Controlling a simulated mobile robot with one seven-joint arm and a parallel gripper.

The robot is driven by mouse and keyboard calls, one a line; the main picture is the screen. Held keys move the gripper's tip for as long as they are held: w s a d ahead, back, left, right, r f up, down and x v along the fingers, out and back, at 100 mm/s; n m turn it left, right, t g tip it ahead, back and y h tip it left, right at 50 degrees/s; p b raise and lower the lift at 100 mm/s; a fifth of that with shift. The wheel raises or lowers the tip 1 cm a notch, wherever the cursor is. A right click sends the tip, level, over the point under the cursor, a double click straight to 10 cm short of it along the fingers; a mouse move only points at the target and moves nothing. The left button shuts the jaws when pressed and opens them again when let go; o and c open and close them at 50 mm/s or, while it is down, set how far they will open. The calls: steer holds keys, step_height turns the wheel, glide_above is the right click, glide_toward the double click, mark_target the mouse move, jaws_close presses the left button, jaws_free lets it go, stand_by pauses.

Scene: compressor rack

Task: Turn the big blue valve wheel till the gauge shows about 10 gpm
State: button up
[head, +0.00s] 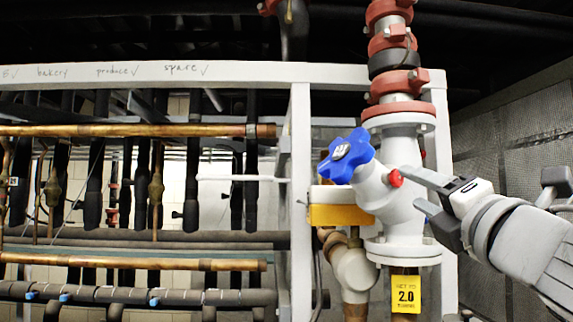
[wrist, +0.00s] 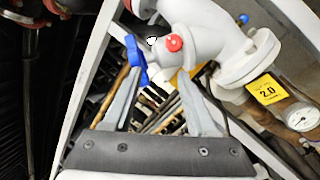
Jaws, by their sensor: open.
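The blue valve wheel (head: 346,157) is a lobed handwheel on the upper left of a white valve body (head: 402,205). It also shows in the wrist view (wrist: 133,62), partly hidden, close to the left finger. My gripper (head: 411,187) is at the valve's right side in the head view, with its fingers apart near a red knob (head: 396,178). In the wrist view my gripper (wrist: 162,76) is open with nothing clearly held. I cannot tell whether a finger touches the wheel. A round dial gauge (wrist: 303,118) shows at lower right in the wrist view; its reading is too small to tell.
A yellow tag (head: 405,292) reading 2.0 hangs under the valve. A yellow-and-white box (head: 337,208) sits below the wheel. A white frame post (head: 300,190) and copper pipes (head: 130,131) stand left. A mesh wall (head: 515,130) is at right.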

mark_target(346, 154)
steer(key=w+a+r+n+y, duration=0.1)
steer(key=w+a+r+n, duration=0.1)
steer(key=w, duration=0.3)
steer(key=w+a+r+n+y+p, duration=0.1)
steer(key=w+a+r+n+y, duration=0.1)
steer(key=w, duration=0.3)
steer(key=w+a+r+n+y+p, duration=0.1)
steer(key=w+a+r+n, duration=0.1)
steer(key=w+r+n, duration=0.1)
steer(key=shift+w+a+r+g, duration=0.15)
steer(key=shift+w, duration=0.3)
steer(key=shift+w+a+r+g, duration=0.15)
steer(key=shift+w, duration=0.3)
steer(key=shift+c, duration=0.3)
jaws_close()
